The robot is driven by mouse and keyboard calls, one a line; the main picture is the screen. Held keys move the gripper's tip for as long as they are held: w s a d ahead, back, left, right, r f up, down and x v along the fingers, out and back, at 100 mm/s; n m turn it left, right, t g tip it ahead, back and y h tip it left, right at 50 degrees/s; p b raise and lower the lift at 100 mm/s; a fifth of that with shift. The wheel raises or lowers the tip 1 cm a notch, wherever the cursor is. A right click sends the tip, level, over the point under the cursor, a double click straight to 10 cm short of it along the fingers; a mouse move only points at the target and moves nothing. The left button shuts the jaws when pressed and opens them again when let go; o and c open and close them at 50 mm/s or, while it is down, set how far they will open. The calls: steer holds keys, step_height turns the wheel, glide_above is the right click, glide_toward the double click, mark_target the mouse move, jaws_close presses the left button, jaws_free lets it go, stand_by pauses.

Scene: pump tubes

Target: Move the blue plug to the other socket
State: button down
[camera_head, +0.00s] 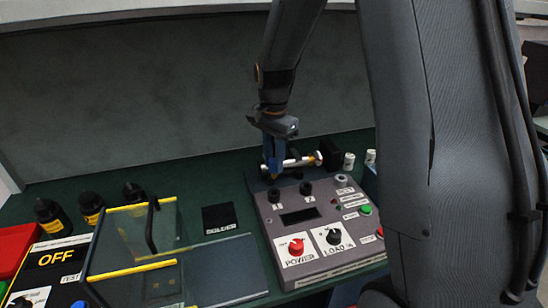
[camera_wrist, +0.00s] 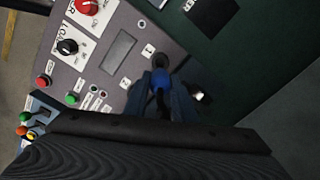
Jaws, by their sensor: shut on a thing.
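My gripper (camera_head: 272,172) hangs over the back edge of the grey control box (camera_head: 330,215). In the wrist view its two blue-grey fingers (camera_wrist: 163,100) are shut on the blue plug (camera_wrist: 159,82). A dark round part shows just beyond the plug. In the head view the fingers hide the plug. Two black round fittings, which look like the sockets, stand on the box's back part: a left one (camera_head: 273,195) and a right one (camera_head: 306,187). I cannot tell whether the plug touches a socket.
The box carries a red POWER knob (camera_head: 296,246), a black LOAD knob (camera_head: 333,237) and a dark display (camera_head: 300,216). A pale cylinder with a black block (camera_head: 328,150) lies behind it. A clear yellow-edged cover (camera_head: 150,240) and black bottles (camera_head: 50,215) stand left.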

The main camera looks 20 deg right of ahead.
mark_target(274, 176)
steer(key=shift+f+b, duration=1)
steer(key=shift+f, duration=1.5)
steer(key=shift+p, duration=0.7)
steer(key=shift+f+b, duration=0.7)
steer(key=shift+f, duration=1.15)
steer(key=c, duration=1.4)
jaws_free()
steer(key=shift+r, duration=0.15)
step_height(274, 176, up, 8)
steer(key=shift+f+b, duration=0.2)
steer(key=shift+b, duration=0.75)
